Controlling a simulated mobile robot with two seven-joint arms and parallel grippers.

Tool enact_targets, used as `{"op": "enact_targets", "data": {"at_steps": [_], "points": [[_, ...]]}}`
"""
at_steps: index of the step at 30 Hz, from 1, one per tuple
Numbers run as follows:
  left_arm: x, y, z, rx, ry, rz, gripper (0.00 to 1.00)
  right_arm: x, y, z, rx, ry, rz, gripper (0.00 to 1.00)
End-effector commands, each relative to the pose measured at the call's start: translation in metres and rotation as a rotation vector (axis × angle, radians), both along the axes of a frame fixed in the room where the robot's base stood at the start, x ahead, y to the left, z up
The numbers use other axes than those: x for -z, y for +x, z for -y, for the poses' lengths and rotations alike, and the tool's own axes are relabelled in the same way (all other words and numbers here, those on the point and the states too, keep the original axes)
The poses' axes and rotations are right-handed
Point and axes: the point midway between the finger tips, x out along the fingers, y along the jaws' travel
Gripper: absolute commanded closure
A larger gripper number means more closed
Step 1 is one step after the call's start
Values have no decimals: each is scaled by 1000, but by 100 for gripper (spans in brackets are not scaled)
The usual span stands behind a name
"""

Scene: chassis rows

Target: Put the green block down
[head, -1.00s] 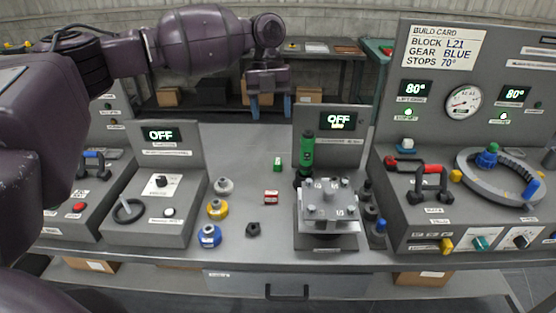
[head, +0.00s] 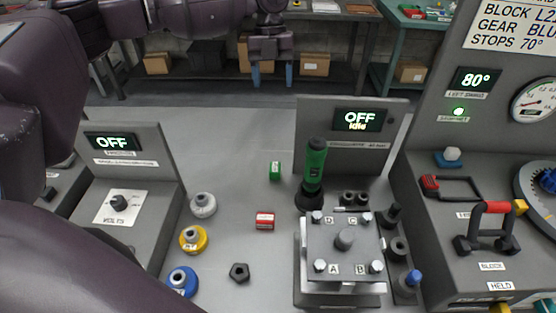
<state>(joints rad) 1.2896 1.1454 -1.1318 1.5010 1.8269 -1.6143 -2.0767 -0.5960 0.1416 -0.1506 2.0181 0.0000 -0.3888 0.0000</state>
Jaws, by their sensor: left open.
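The green block (head: 275,171) stands on the grey bench top, in the open area left of the green-handled tool. A pale mark shows on it. My left gripper (head: 271,76) hangs above and beyond the block, near the bench's far side. Its two blue-tipped fingers are apart with nothing between them. It does not touch the block. My right gripper is not in the head view.
A red block (head: 265,221) and a dark hex nut (head: 239,272) lie nearer. White (head: 203,205), yellow (head: 193,239) and blue (head: 182,281) round parts stand left. A bolted plate fixture (head: 345,240) and green-handled tool (head: 314,166) stand right. The bench behind the block is clear.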

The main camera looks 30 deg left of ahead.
Motion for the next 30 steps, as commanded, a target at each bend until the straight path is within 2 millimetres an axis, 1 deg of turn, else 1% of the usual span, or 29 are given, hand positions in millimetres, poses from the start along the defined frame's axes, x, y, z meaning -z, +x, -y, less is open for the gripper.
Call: {"op": "enact_targets", "data": {"at_steps": [1, 5, 6, 10, 13, 15, 19, 23, 27, 30], "points": [[32, 2, 0, 1, 0, -30, 36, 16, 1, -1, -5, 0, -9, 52], [74, 6, 0, 1, 0, -70, 36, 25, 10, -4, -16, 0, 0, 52], [87, 6, 0, 1, -1, -83, 36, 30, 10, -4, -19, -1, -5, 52], [123, 8, 0, 1, 0, -122, 36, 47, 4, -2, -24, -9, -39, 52], [141, 8, 0, 0, -1, -140, 36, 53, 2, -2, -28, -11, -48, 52], [147, 9, 0, 1, -1, -147, 36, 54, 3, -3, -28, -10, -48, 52], [153, 7, 1, 1, 0, -151, 36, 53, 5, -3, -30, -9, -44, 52], [167, 2, 3, 1, 1, -152, 36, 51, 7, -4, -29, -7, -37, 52], [186, -6, 7, 0, 0, -151, 36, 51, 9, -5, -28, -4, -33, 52], [197, -10, 9, -1, 0, -150, 36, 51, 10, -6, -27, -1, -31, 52]]}}
